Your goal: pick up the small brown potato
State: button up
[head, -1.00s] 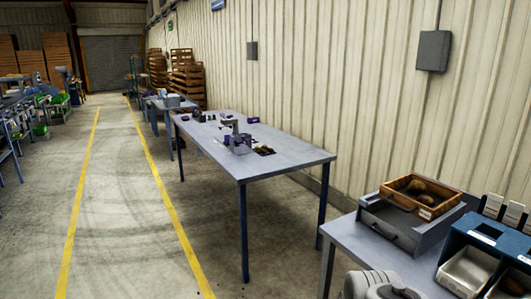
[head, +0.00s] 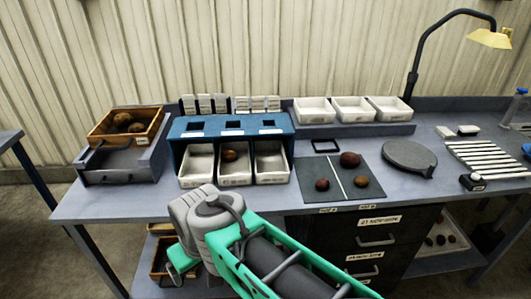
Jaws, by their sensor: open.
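Several potatoes are in view, and I cannot tell for sure which one is the small brown potato. One small brown potato (head: 229,155) lies in the middle white bin of the blue rack. On the dark mat (head: 310,168), a small reddish-brown potato (head: 322,184) lies left of a white line. A larger dark red potato (head: 350,159) and a small brown one (head: 361,181) lie right of it. My grey and green arm shows at the bottom centre, in front of the table. My gripper's fingers are not visible.
A wooden crate (head: 143,140) with several potatoes sits on a grey stand at the left. White bins (head: 352,110) stand at the back. A round dark disc (head: 408,157), a lamp (head: 420,60) and a slatted rack (head: 490,158) stand right. Drawers (head: 372,240) are below the mat.

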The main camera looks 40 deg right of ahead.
aim_at(361, 181)
jog(key=u, duration=2.4)
jog(key=k, duration=1.65)
jog(key=z, duration=0.4)
